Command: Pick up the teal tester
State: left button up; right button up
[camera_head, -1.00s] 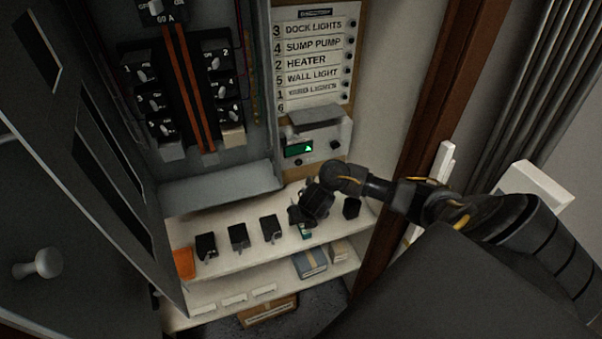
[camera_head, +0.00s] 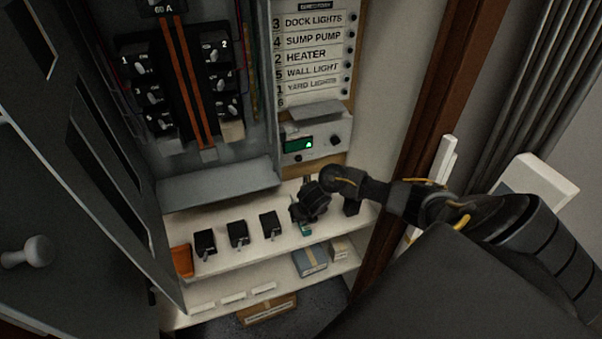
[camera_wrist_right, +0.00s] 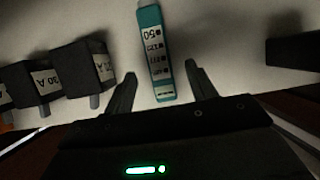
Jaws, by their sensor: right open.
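The teal tester (camera_wrist_right: 157,60) lies on the white shelf in the right wrist view, with its labelled face up. Its near end is between the two fingertips of my right gripper (camera_wrist_right: 160,82), which is open, with a gap on each side of the tester. In the head view a small part of the teal tester (camera_head: 305,229) shows beneath my right gripper (camera_head: 298,213); the rest is hidden by the gripper. My left gripper is not in view.
Several black breakers (camera_head: 238,234) stand in a row left of the gripper, and another black block (camera_head: 351,207) stands close on its right. An orange box (camera_head: 181,261) is at the shelf's left end. The open cabinet door (camera_head: 75,160) is at left.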

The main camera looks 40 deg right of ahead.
jog(key=x, duration=0.4)
jog(key=shift+r, duration=0.1)
jog(key=c, duration=1.1)
jog(key=shift+o, duration=0.2)
jog(key=shift+r, duration=0.1)
